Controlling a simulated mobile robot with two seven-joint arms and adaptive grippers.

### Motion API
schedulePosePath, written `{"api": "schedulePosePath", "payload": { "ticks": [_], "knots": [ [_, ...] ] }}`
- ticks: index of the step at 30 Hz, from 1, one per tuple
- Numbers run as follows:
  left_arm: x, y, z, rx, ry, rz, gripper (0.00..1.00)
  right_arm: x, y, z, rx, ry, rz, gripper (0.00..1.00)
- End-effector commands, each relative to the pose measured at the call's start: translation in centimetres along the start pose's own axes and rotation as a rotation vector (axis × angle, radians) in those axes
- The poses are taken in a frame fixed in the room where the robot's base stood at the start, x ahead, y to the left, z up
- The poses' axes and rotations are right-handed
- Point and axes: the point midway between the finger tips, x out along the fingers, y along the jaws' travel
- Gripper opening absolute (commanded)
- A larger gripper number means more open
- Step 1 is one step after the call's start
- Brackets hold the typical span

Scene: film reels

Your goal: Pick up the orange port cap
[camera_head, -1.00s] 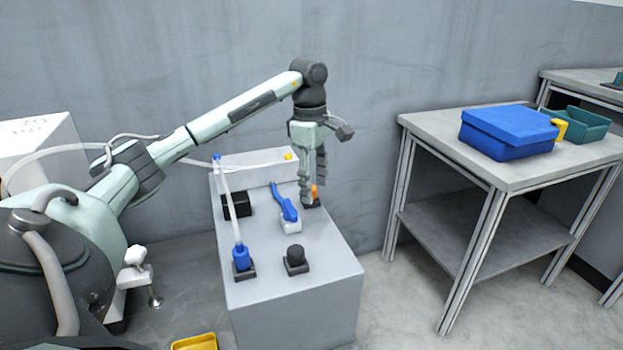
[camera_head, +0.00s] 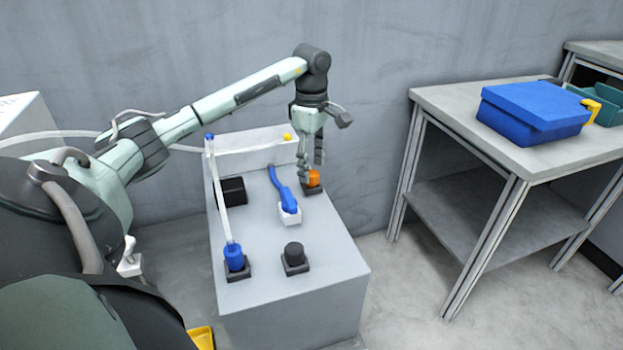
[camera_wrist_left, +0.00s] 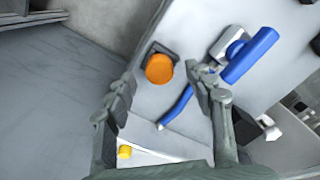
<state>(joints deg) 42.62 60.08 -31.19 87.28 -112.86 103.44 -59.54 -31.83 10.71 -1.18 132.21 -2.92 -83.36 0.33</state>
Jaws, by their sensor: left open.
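The orange port cap (camera_head: 313,177) sits on a dark square base at the back right of the grey block (camera_head: 260,268). In the left wrist view the cap (camera_wrist_left: 159,69) lies beyond the fingertips, a little left of the middle between them. My left gripper (camera_head: 312,172) points down at the cap, open and empty, with its fingers partly in front of it. In the left wrist view its two fingers (camera_wrist_left: 162,85) are spread apart. Whether a finger touches the cap I cannot tell. My right gripper is not in view.
A black knob (camera_head: 294,254), a blue fitting with a clear tube (camera_head: 234,258) and a black box (camera_head: 233,190) stand on the block. A table with a blue case (camera_head: 530,115) is to the right.

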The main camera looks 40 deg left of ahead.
Motion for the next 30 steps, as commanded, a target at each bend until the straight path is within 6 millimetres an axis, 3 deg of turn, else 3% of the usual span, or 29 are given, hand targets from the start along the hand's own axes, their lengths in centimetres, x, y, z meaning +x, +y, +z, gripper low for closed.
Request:
{"api": "schedulePosePath", "payload": {
  "ticks": [4,12,22,30],
  "knots": [
    [1.6,-0.1,-0.1,-0.001,0.000,-0.001,0.54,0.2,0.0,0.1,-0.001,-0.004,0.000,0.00],
    [1.9,0.0,0.0,-0.001,0.000,0.001,0.54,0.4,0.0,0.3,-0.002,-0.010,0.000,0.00],
    [1.9,0.0,0.0,0.000,0.000,0.001,0.13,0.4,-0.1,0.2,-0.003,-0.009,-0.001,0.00],
    [1.8,0.0,0.0,-0.001,0.000,0.002,0.11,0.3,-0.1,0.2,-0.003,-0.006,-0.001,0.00]
  ]
}}
